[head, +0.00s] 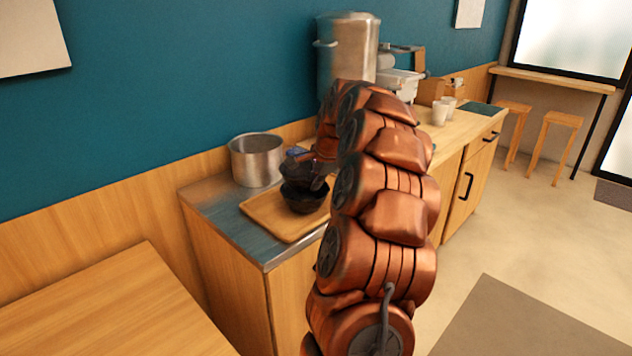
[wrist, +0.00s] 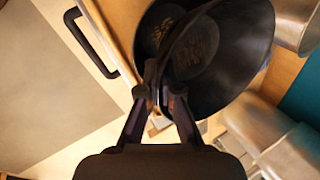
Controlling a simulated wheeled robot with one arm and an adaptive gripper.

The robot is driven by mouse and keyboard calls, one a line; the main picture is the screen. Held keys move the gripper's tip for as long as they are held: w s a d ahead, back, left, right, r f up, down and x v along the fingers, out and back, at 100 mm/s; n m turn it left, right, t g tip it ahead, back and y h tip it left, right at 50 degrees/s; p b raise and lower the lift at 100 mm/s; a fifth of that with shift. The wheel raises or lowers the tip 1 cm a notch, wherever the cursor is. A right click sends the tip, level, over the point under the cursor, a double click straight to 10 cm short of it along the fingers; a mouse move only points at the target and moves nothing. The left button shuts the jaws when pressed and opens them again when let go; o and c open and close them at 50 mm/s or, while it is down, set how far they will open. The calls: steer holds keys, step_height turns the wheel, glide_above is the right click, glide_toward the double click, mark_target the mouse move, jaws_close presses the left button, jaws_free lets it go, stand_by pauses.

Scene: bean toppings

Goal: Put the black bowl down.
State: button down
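A black bowl (wrist: 235,60) fills the upper middle of the wrist view, tilted, with brownish patches inside. My gripper (wrist: 163,92) is shut on its near rim, one finger on each side of the wall. A second black bowl (wrist: 150,28) shows partly behind it at the left. In the head view the held bowl (head: 297,171) is just above the other black bowl (head: 304,200), which sits on a wooden tray (head: 262,217). Whether the two bowls touch is unclear. My arm hides the tray's right part, and the gripper shows only as a dark shape there.
A steel pot (head: 257,160) stands behind the tray, near the wall. A large steel urn (head: 347,50) stands farther along the counter, with white cups (head: 440,112) beyond my arm. The metal counter corner (head: 235,235) at the front left is bare.

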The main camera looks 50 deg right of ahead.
steer(key=shift+f, duration=0.35)
steer(key=c, duration=1.3)
jaws_free()
steer(key=shift+r+p, duration=0.3)
steer(key=shift+r, duration=0.4)
steer(key=b+v, duration=0.1)
steer(key=v, duration=1.1)
steer(key=shift+f, duration=0.1)
steer(key=shift+a, duration=0.1)
